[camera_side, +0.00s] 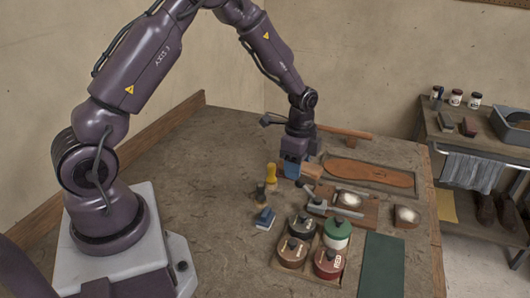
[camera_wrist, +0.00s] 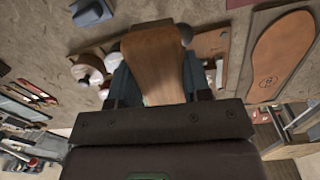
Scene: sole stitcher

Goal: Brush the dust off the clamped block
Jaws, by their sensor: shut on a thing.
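My gripper (camera_side: 292,170) is shut on a brown wooden piece (camera_side: 312,172), likely the brush; I see no bristles. In the wrist view this wood (camera_wrist: 153,65) stands between the two fingers of my gripper (camera_wrist: 153,85) and fills the middle. The clamped block appears to be the piece with a pale, dusty top (camera_side: 349,200) on a wooden base, beside a grey metal clamp (camera_side: 320,208). My gripper is behind and left of it, above the bench. In the wrist view the held wood hides much of the area beyond.
Several lidded pots (camera_side: 328,262) stand in a tray in front of the clamp. A sole board (camera_side: 368,174) and a hammer (camera_side: 345,132) lie behind. The bench's left part is clear.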

